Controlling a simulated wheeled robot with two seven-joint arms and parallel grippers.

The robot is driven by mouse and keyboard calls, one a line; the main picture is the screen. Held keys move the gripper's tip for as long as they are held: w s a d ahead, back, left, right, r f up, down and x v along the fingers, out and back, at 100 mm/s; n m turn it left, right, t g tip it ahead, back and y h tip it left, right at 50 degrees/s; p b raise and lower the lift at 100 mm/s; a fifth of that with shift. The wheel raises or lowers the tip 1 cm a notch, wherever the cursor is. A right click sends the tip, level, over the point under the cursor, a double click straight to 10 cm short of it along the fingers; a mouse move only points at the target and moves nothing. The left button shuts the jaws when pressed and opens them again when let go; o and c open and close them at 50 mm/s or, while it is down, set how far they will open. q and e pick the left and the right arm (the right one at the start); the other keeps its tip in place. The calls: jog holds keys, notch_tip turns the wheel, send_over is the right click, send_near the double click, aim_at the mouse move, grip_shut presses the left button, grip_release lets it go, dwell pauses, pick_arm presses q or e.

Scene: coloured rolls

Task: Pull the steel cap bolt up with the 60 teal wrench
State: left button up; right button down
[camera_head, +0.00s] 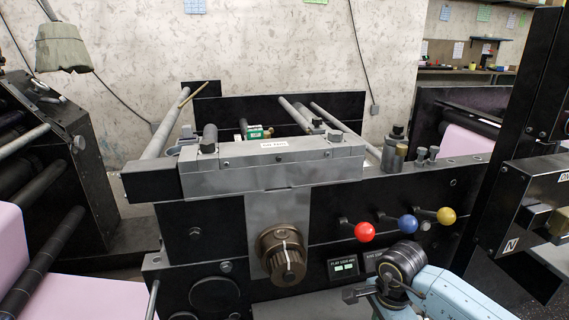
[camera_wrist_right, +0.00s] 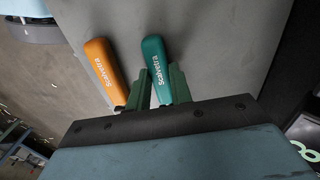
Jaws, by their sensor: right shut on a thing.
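In the right wrist view a teal handle (camera_wrist_right: 155,58) with white lettering lies on a grey surface; I take it as the teal wrench. An orange handle (camera_wrist_right: 102,66) lies to its left, apart from it. My right gripper (camera_wrist_right: 160,84) has its green fingers shut on the teal handle's lower part. The tool's far end is hidden and its size marking is not readable. In the head view, bolts with dark or steel heads stand on the grey block (camera_head: 270,168), one at left (camera_head: 208,148) and one at right (camera_head: 335,138); I cannot tell which is the steel cap bolt. My left gripper is not in view.
Red (camera_head: 364,232), blue (camera_head: 407,224) and yellow (camera_head: 446,216) lever knobs stick out from the machine's front. A brown dial (camera_head: 284,258) sits below the block. Several short posts stand on the right side. Rollers run behind the block.

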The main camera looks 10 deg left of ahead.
jog(key=shift+r, duration=0.1)
dwell(0.3)
notch_tip(320, 180, up, 6)
jog(key=p, duration=0.4)
dwell(0.3)
